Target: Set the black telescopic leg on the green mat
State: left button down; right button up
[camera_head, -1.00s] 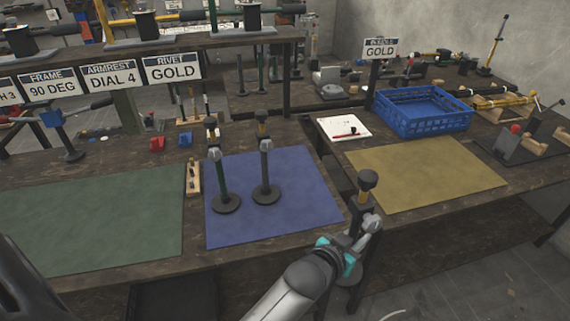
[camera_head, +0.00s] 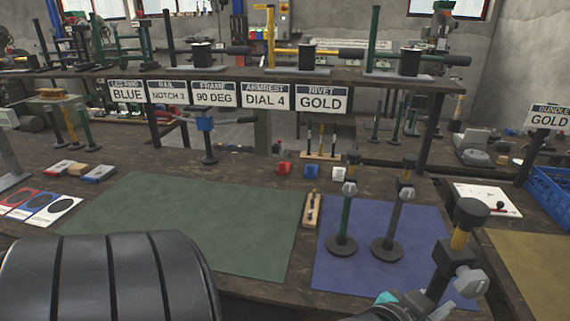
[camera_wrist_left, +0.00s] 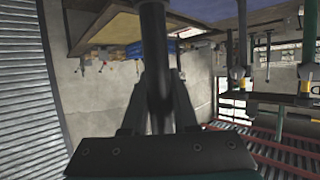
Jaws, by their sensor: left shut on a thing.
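The black telescopic leg (camera_head: 440,265) has a dark cap, a gold inner section and a grey knob. It is at the lower right of the head view, in front of the blue mat, its lower end out of frame. My left gripper (camera_head: 415,306) is shut on it, mostly cut off at the bottom edge. In the left wrist view, the fingers (camera_wrist_left: 158,95) close around the dark tube (camera_wrist_left: 154,40). The green mat (camera_head: 190,220) lies flat and bare at centre left. My right gripper is not in view.
On the blue mat (camera_head: 360,280) stand a green leg (camera_head: 345,222) and a dark grey leg (camera_head: 392,225). A small wooden block (camera_head: 311,210) lies between the mats. A blue-topped stand (camera_head: 207,135) rises behind the green mat. My dark ribbed arm part covers the lower left.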

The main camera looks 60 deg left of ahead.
aim_at(188, 208)
jog(key=k+j, duration=0.1)
jog(key=j, duration=0.35)
jog(key=k+j, duration=0.15)
jog(key=j, duration=0.25)
jog(key=k+j, duration=0.1)
jog(key=j, duration=0.35)
jog(key=k+j, duration=0.1)
jog(key=j, duration=0.3)
